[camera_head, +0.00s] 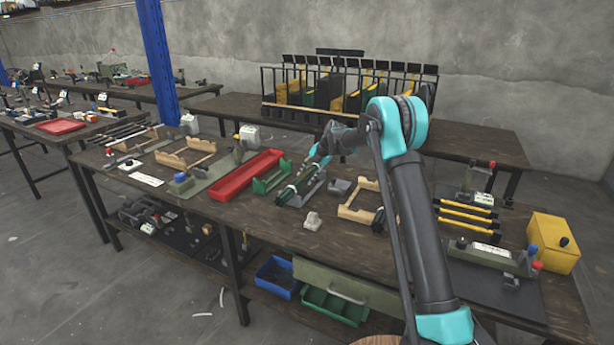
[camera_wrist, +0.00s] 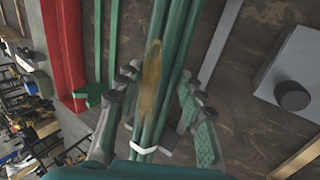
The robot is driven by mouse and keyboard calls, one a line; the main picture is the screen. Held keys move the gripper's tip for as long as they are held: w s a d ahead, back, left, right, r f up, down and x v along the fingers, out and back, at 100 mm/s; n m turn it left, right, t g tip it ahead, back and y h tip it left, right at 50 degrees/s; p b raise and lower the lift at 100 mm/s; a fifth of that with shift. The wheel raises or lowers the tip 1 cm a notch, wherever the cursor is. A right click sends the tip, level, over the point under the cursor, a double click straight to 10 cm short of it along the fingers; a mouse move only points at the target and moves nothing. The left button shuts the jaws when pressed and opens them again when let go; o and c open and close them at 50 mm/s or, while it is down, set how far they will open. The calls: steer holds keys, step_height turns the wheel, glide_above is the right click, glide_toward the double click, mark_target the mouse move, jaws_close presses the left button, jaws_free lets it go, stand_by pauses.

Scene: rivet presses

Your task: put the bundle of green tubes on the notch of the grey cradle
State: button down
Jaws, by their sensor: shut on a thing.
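The bundle of green tubes (camera_head: 292,192) slants over the worktable, below my gripper (camera_head: 316,160) in the head view. In the wrist view the bundle (camera_wrist: 160,75) runs between my two fingers (camera_wrist: 152,95), with a white band around it and a brownish patch on it. My gripper is shut on the bundle. A grey piece that looks like the cradle (camera_head: 318,186) lies under and beside the bundle. Its grey edge also shows in the wrist view (camera_wrist: 222,38). The bundle covers its notch, and I cannot tell whether they touch.
A red tray (camera_head: 245,176) and a green cradle (camera_head: 268,181) stand left of the bundle. A grey block (camera_head: 340,187) and a wooden frame (camera_head: 358,212) stand to the right. Bare tabletop lies around that piece.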

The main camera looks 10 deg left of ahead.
steer(key=c, duration=1)
jaws_free()
steer(key=shift+o, duration=0.2)
steer(key=v, duration=1.2)
steer(key=s+d+m+t+h, duration=0.1)
steer(key=s+d+m, duration=0.7)
steer(key=s, duration=0.3)
steer(key=s+d+m+h, duration=0.2)
steer(key=s+d+m, duration=0.6)
steer(key=s, duration=0.3)
steer(key=s+d+f+m+h, duration=0.1)
steer(key=s+d+f+m, duration=0.2)
steer(key=s, duration=0.6)
steer(key=s+d+f+m, duration=0.4)
steer(key=s+m, duration=0.3)
steer(key=s, duration=0.2)
steer(key=s+d+f+m+t+h, duration=0.1)
steer(key=s+d+f+m, duration=0.3)
steer(key=s, duration=0.5)
steer(key=shift+s+d+m+h, duration=0.2)
steer(key=shift+s+m+h, duration=0.15)
steer(key=shift+m, duration=0.65)
steer(key=shift+f, duration=0.1)
